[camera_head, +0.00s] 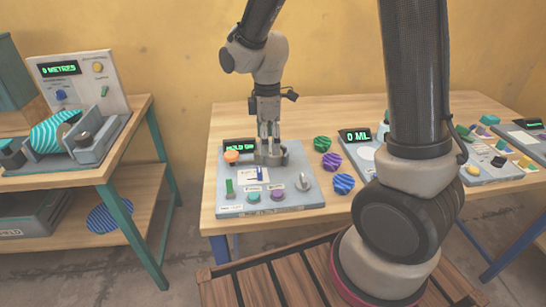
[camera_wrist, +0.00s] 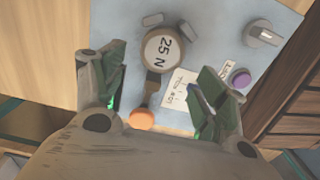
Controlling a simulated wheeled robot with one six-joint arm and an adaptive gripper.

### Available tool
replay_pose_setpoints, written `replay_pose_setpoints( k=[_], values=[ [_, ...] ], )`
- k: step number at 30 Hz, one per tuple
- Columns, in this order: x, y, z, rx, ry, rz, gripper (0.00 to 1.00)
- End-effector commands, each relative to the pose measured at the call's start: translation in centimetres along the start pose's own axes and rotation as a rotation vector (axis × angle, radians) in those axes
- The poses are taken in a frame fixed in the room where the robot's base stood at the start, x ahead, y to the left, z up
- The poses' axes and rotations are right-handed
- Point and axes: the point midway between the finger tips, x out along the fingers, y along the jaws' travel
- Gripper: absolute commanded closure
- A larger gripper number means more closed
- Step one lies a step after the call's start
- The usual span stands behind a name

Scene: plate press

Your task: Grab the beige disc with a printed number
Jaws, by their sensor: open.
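The beige disc (camera_wrist: 163,49) with "25 N" printed on it shows in the wrist view, in a dark round holder on the blue-grey press panel (camera_wrist: 205,35). In the head view the disc is mostly hidden behind my gripper (camera_head: 269,138), which points straight down just above that spot. In the wrist view my gripper (camera_wrist: 160,80) is open, with one finger to the left of the disc and the other to its lower right. Nothing is between the fingers. An orange knob (camera_wrist: 142,118) on a dark lever lies below the disc in the wrist view.
The panel also carries a green display (camera_head: 240,145), a grey rotary knob (camera_head: 303,181) and a purple button (camera_head: 277,194). Several striped pucks (camera_head: 332,161) lie to its right on the wooden table (camera_head: 330,115). A second station (camera_head: 75,150) stands at left.

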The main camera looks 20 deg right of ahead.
Motion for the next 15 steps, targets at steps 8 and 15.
replay_pose_setpoints(
  k=[8, 15],
  values=[
    [4.2, 0.1, 0.7, 0.002, -0.002, -0.003, 0.27],
    [5.0, 0.2, 0.6, 0.002, 0.000, 0.001, 0.27]
  ],
)
